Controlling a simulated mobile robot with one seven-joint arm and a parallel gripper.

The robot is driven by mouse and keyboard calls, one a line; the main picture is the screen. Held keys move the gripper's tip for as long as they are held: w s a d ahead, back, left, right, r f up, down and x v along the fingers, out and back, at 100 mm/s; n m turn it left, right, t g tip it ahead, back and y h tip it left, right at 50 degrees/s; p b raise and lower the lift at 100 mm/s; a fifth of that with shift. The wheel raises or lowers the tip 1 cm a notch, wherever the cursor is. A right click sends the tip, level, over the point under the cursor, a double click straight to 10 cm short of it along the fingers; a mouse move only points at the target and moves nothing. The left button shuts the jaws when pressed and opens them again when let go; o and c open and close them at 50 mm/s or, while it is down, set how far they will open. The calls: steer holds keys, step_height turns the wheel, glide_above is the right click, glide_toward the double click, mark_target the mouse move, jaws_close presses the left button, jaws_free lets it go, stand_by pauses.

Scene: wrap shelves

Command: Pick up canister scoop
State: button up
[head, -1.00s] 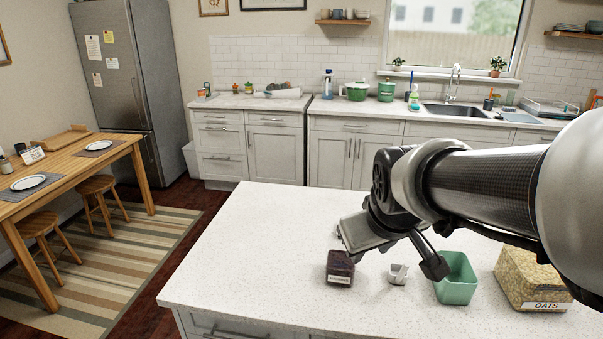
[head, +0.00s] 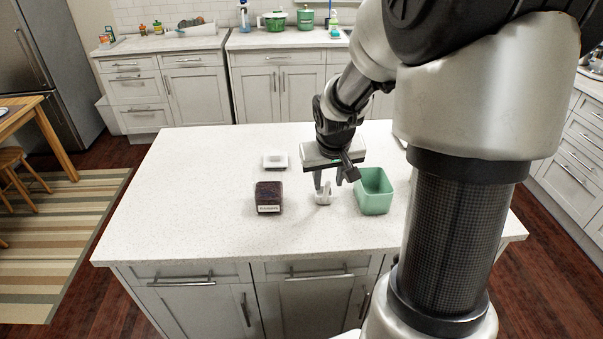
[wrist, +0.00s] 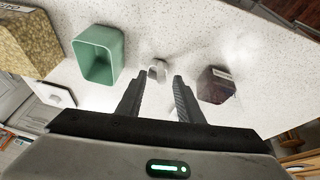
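The scoop (head: 323,195) is a small white-grey piece lying on the pale counter, between the dark canister and the green bin. My gripper (head: 332,180) is open and empty, pointing down at the scoop from above and behind it. In the wrist view the scoop (wrist: 158,70) shows just beyond the gap between my two fingertips (wrist: 160,75). No contact shows. The dark labelled canister (head: 268,198) stands left of the scoop and also shows in the wrist view (wrist: 216,86).
The open green bin (head: 375,192) stands close to the right of the scoop. A flat white item (head: 276,162) lies behind the dark canister. The wrist view shows an oats box (wrist: 24,42) beyond the bin and another flat white item (wrist: 50,94). The counter's left is clear.

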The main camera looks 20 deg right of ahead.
mark_target(326, 196)
steer(key=shift+b+x, duration=0.45)
steer(key=shift+x, duration=3.15)
steer(key=shift+s+a, duration=0.1)
steer(key=shift+a, duration=0.05)
jaws_close()
